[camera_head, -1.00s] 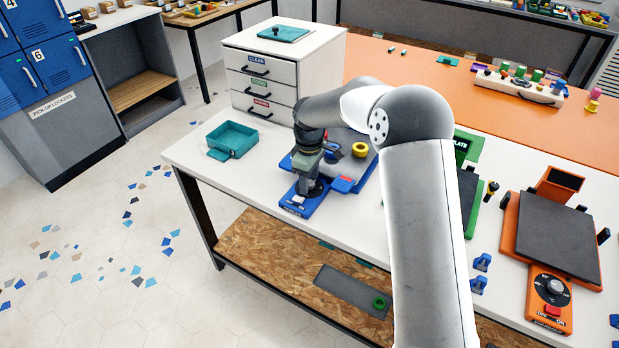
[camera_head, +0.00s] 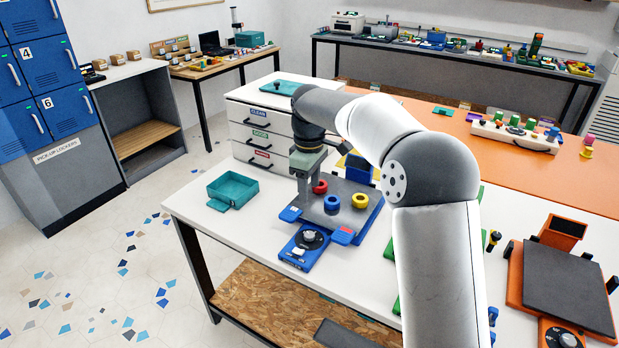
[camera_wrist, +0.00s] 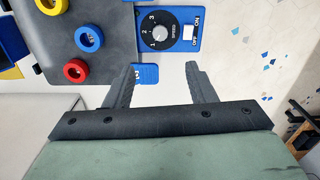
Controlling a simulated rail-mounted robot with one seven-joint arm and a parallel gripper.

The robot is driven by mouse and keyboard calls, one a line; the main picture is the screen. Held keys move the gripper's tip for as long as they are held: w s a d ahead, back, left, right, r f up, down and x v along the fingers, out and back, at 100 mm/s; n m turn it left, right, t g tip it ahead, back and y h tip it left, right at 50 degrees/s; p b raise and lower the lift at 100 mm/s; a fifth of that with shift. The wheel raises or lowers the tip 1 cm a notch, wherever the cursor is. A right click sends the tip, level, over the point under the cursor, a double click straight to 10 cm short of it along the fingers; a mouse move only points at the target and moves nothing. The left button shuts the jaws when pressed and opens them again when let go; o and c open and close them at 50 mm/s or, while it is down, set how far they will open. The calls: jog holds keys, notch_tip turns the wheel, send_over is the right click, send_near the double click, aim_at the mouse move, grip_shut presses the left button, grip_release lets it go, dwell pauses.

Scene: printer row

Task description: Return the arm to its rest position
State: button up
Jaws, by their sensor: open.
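My gripper (camera_head: 304,202) hangs from my bent arm, pointing down over the left part of the blue printer (camera_head: 292,257) with the grey bed plate. In the wrist view my gripper (camera_wrist: 160,88) has its two dark fingers spread apart with nothing between them. Beyond the fingers are the printer's speed dial (camera_wrist: 157,30) and a blue tab (camera_wrist: 145,74). Red, yellow and blue rings lie on the plate (camera_wrist: 108,45), among them a blue ring (camera_wrist: 89,38). In the head view a red ring (camera_head: 319,187) and a yellow ring (camera_head: 359,200) show there.
A teal tray (camera_head: 233,188) stands left of the printer on the white table. A drawer unit (camera_head: 262,133) stands behind. An orange printer (camera_head: 570,285) is at the right, with green parts partly hidden by my arm. Floor is free at the left.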

notch_tip(320, 180, up, 2)
dwell(0.5)
jog(key=s+d+m, duration=0.4)
jog(key=s+d, duration=0.2)
jog(key=s, duration=0.4)
jog(key=s+d+m, duration=0.3)
jog(key=s+d, duration=0.2)
jog(key=s, duration=0.4)
jog(key=s+d+f+m, duration=0.2)
jog(key=s+f+m, duration=0.1)
jog(key=s, duration=0.5)
jog(key=s+d+f+m, duration=0.2)
jog(key=s+d+f, duration=0.1)
jog(key=s, duration=0.5)
jog(key=shift+s+f+m, duration=0.2)
jog(key=shift+f+m, duration=0.2)
jog(key=shift+f, duration=0.05)
